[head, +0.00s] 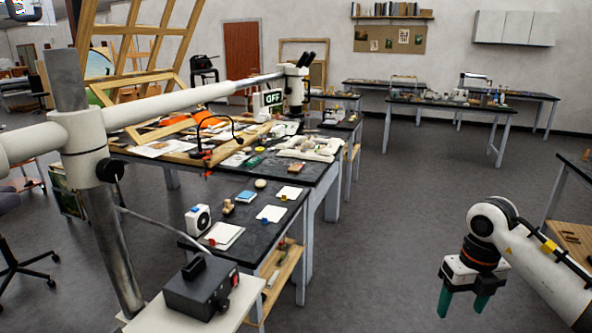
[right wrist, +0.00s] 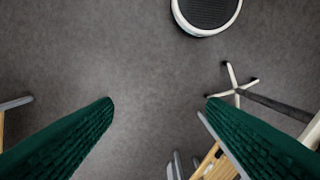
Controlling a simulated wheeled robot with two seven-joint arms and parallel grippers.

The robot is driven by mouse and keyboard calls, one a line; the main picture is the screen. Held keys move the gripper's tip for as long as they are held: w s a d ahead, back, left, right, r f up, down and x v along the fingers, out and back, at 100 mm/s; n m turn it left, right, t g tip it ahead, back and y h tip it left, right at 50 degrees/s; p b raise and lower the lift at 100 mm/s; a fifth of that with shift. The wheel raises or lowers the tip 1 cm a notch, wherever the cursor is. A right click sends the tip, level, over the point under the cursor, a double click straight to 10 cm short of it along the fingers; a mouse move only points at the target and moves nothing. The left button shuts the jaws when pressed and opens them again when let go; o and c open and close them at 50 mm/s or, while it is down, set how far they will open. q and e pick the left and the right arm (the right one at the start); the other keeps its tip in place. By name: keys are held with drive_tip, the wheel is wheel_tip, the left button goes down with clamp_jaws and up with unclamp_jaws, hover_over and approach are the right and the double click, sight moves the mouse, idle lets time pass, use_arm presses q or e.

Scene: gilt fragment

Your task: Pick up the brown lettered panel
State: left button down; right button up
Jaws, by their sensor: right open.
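I cannot make out the brown lettered panel for certain in either view. My right gripper (head: 462,302) is at the lower right of the head view, pointing down over bare floor, apart from any table. Its two green fingers are spread with nothing between them. In the right wrist view the open gripper (right wrist: 160,102) has only grey floor between its fingertips. My left gripper is not in view.
A long dark worktable (head: 322,169) with papers, tools and wooden frames stands at left centre. A white boom arm (head: 190,104) with a microscope (head: 296,86) crosses above it. More tables (head: 430,102) stand at the back. The floor (head: 400,220) between is clear.

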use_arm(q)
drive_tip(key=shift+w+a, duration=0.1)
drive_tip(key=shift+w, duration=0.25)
